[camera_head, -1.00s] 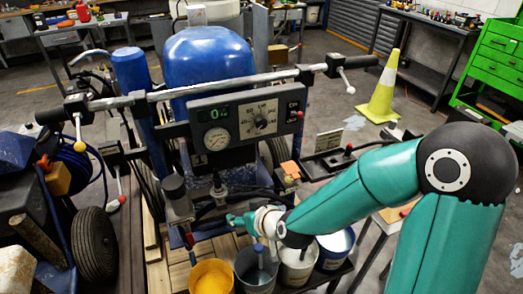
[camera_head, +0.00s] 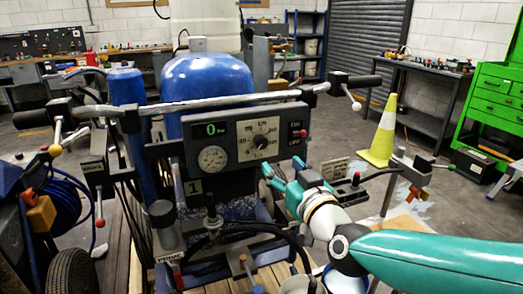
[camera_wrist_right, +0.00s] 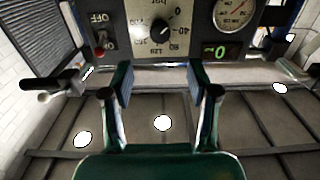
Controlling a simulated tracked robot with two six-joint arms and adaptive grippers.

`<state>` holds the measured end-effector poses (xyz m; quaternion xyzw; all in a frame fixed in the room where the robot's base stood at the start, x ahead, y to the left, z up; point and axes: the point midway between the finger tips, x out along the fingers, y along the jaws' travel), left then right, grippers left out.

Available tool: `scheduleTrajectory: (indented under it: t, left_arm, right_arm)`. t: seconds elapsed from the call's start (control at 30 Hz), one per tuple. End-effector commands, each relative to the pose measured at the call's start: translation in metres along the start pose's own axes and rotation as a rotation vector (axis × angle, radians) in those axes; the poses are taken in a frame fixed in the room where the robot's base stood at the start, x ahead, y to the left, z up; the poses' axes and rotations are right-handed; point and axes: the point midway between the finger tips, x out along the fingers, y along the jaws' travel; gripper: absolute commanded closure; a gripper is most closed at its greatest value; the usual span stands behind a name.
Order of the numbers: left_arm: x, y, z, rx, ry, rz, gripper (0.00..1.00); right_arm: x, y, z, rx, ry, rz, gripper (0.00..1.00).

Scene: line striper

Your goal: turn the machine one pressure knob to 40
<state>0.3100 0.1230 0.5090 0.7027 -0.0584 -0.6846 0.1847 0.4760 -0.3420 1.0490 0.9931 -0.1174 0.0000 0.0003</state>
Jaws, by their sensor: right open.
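The machine's control panel (camera_head: 245,138) carries a dark round pressure knob (camera_head: 260,142) on a pale numbered dial. A plate marked 1 (camera_head: 194,187) sits below the panel. The green digital display (camera_head: 211,129) reads 0. In the right wrist view the panel appears upside down, with the knob (camera_wrist_right: 160,29) ahead of the fingers and the display (camera_wrist_right: 213,51) to its right. My right gripper (camera_head: 268,176) is below the knob, apart from it. In the right wrist view its fingers (camera_wrist_right: 159,85) are open and empty. My left gripper is not in view.
A round gauge (camera_head: 213,158) sits left of the knob, and an on/off switch (camera_head: 296,134) sits right. The handlebar (camera_head: 220,102) crosses above the panel. Levers, hoses (camera_head: 250,228) and a small post with a lever (camera_head: 410,170) surround my right arm. A cone (camera_head: 382,135) stands behind.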

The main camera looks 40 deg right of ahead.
Motion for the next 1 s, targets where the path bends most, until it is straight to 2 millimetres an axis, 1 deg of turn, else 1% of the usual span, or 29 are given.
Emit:
scheduleTrajectory:
  t: [0.03, 0.3, 0.4, 0.5, 0.6, 0.7, 0.97, 1.0]
  left_arm:
    - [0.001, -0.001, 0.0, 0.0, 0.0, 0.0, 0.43]
    - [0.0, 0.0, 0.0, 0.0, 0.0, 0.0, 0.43]
    - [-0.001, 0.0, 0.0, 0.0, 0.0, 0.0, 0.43]
    - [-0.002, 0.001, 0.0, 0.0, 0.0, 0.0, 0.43]
    - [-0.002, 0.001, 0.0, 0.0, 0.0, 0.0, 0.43]
    - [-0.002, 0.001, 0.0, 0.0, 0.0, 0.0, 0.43]
    - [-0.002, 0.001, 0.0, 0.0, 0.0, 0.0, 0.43]
    - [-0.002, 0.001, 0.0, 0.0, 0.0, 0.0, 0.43]
  right_arm:
    - [0.013, 0.0, 0.002, -0.001, -0.003, 0.0, 0.4]
    - [0.07, 0.0, 0.0, 0.0, -0.002, 0.0, 0.4]
    - [0.087, 0.0, 0.001, 0.0, -0.002, 0.0, 0.4]
    - [0.1, 0.0, 0.0, 0.001, -0.001, 0.001, 0.4]
    - [0.108, 0.0, 0.0, 0.001, -0.001, 0.001, 0.4]
    - [0.112, 0.0, 0.0, 0.0, 0.0, 0.001, 0.4]
    - [0.113, 0.001, 0.0, 0.0, 0.0, 0.001, 0.4]
    - [0.113, 0.001, 0.0, 0.0, 0.0, 0.001, 0.44]
